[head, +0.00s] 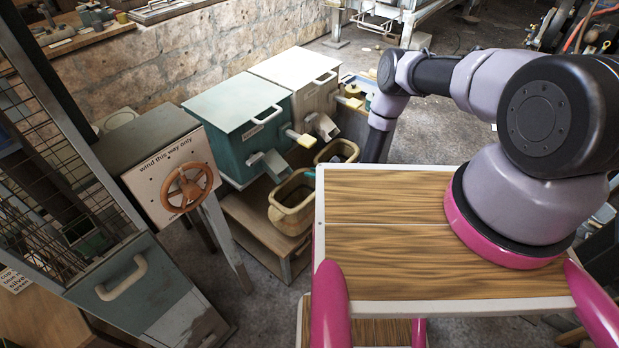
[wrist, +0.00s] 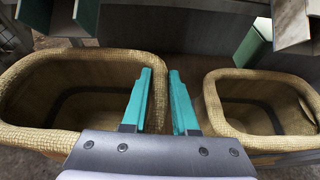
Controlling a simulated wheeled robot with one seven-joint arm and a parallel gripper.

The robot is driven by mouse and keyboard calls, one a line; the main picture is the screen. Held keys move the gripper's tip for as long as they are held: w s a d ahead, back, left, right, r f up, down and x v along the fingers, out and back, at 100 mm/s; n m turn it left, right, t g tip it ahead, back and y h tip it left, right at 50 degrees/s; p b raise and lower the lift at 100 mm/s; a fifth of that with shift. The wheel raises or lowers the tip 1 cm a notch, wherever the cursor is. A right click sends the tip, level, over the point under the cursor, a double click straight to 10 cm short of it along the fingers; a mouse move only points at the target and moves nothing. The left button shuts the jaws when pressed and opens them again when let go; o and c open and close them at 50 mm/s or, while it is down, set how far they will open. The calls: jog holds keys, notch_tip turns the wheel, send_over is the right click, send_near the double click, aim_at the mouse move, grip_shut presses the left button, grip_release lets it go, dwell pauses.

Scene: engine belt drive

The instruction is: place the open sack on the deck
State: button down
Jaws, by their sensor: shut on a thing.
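Two open tan sacks with thick woven rims stand side by side on a low wooden bench. The nearer sack (head: 291,220) is below the teal hopper's spout; it is the left sack (wrist: 28,92) in the wrist view. The farther sack (head: 350,147) is the right one (wrist: 300,88) there. My gripper (wrist: 158,72), with teal fingers, is shut on the right-hand rim of the nearer sack, between the two sacks. The insides look empty. The wooden deck (head: 375,257), white-edged, lies in front with my arm's base on it; its visible left part is bare.
The teal hopper (head: 225,115) and a white hopper (head: 300,75) stand behind the sacks, with spouts (head: 270,165) close to them. A box with a brown handwheel (head: 188,187) and a wire-mesh cabinet (head: 40,170) are at left.

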jog(key=shift+w+a, duration=0.2)
jog(key=shift+a, duration=0.1)
jog(key=shift+w+a, duration=0.35)
jog(key=shift+a, duration=0.1)
notch_tip(320, 180, down, 4)
jog(key=shift+r, duration=0.25)
jog(key=c, duration=0.7)
grip_release()
jog(key=shift+f, duration=0.1)
